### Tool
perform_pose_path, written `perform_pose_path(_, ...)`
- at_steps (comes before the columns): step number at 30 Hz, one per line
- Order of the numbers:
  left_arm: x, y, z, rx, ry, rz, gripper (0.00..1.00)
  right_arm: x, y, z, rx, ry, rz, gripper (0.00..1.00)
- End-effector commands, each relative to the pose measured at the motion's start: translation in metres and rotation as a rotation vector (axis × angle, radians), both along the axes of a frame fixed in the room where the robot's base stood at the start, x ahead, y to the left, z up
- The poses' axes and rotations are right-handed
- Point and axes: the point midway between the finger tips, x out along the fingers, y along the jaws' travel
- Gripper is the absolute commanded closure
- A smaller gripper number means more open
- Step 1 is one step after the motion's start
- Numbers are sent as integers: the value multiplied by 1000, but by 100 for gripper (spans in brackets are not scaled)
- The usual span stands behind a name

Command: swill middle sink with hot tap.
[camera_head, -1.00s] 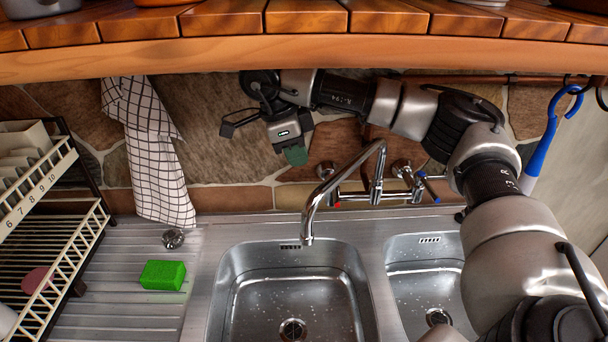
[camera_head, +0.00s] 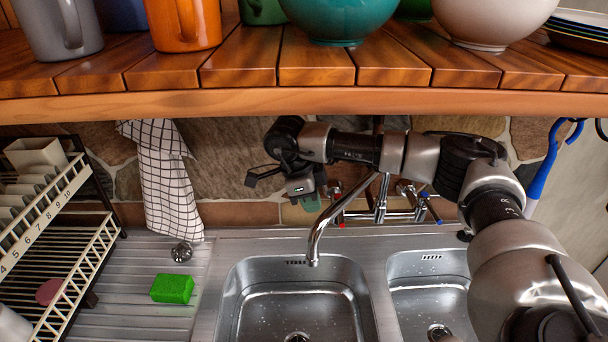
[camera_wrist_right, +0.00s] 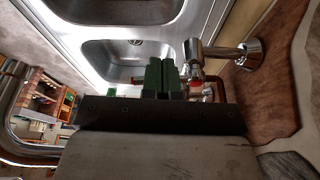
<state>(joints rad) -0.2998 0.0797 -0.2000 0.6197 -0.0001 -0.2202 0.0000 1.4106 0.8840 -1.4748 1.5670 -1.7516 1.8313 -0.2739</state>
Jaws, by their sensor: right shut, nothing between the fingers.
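The chrome tap's spout (camera_head: 322,222) curves over the middle sink (camera_head: 250,290), which looks wet with droplets; no water stream shows. The red-marked hot tap handle (camera_head: 341,225) is left of the blue-marked one (camera_head: 436,222). My right gripper (camera_head: 311,203) is behind the spout, close to the hot side of the tap, pointing down. In the right wrist view its green fingers (camera_wrist_right: 160,75) are together and empty, just left of the red mark (camera_wrist_right: 195,85). Contact with the handle cannot be told. My left gripper is not in view.
A wooden shelf (camera_head: 300,103) with mugs and bowls overhangs the arm. A second basin (camera_head: 400,262) is to the right. A green sponge (camera_head: 172,288) lies on the drainer, under a checked towel (camera_head: 166,180). A dish rack (camera_head: 75,265) stands left.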

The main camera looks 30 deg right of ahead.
Motion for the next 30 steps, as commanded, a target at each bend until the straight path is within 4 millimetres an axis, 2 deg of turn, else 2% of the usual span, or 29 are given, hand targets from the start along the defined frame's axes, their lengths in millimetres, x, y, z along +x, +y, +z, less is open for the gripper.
perform_pose_path(1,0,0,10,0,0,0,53,-5,-7,0,-1,1,-2,100)
perform_pose_path(3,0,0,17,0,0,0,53,-11,-16,-1,-1,0,-2,100)
perform_pose_path(9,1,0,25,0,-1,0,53,-22,-30,-8,0,1,0,100)
perform_pose_path(21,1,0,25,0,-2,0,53,-24,-32,-10,0,0,1,100)
perform_pose_path(27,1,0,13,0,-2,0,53,-32,-42,-15,0,-1,72,100)
perform_pose_path(30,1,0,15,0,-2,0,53,-32,-42,-12,0,0,82,100)
